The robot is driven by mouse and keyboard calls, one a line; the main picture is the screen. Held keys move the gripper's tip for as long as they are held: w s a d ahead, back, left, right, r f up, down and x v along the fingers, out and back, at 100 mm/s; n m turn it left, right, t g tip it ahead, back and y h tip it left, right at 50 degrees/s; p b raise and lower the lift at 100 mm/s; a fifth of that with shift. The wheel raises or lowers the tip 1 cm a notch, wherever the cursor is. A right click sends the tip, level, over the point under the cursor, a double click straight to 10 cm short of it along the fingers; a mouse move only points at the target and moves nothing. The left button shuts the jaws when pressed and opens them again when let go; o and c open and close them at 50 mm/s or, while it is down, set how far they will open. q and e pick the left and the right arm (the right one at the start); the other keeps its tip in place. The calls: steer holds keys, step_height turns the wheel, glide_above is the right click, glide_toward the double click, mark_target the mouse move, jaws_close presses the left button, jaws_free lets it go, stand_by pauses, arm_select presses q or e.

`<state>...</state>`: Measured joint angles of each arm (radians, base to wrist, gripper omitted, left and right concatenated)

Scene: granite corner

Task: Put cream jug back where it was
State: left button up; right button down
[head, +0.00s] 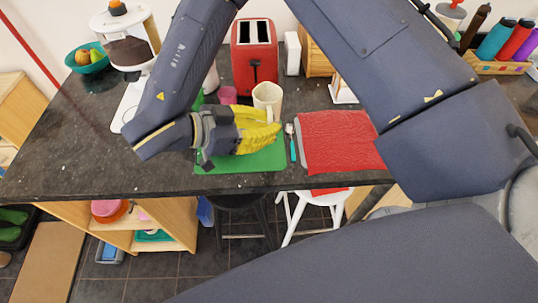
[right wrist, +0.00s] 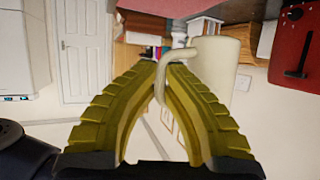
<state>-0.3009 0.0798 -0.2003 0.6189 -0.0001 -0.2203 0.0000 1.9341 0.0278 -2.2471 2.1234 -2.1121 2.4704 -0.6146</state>
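The cream jug (head: 267,97) is an off-white mug-like vessel at the back of the green mat (head: 212,164), in front of the red toaster. In the head view my right gripper (head: 270,132), with yellow ribbed fingers, is at the jug's near side. In the right wrist view the jug (right wrist: 220,62) is just beyond the fingertips. Its handle loop passes between the fingertips (right wrist: 166,68), which close on it. Whether the jug's base touches the counter is hidden. My left gripper is not in view.
A red toaster (head: 254,57) stands behind the jug and a pink cup (head: 228,95) to its left. A red mat (head: 338,140) and a teal-handled utensil (head: 292,147) lie to the right. A green fruit bowl (head: 88,60) is at the back left. The counter's left front (head: 80,150) is clear.

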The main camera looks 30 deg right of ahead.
steer(key=shift+f, duration=5.6)
steer(key=shift+f, duration=0.1)
steer(key=c, duration=1.6)
jaws_free()
steer(key=v, duration=1.2)
